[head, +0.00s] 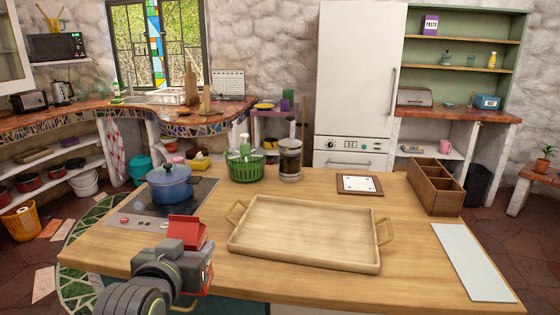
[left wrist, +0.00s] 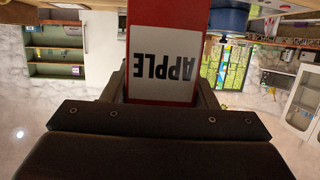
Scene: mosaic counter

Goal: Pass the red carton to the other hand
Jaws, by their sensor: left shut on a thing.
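The red carton (head: 187,231) is in my left gripper (head: 190,252), near the front left of the wooden counter in the head view. In the left wrist view the carton (left wrist: 163,50) shows a white label reading "APPLE", upside down in the picture. The left gripper (left wrist: 163,90) is shut on it, with a finger on each side. In the head view the gripper and wrist hide much of the carton. My right gripper is not in view.
A wooden tray (head: 300,258) with two handles lies mid-counter. A blue pot (head: 170,186) sits on the cooktop (head: 150,213) behind the left gripper. A green basket (head: 246,171), a glass jar (head: 290,162), a wooden divided box (head: 436,189) and a pale board (head: 472,262) stand around it.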

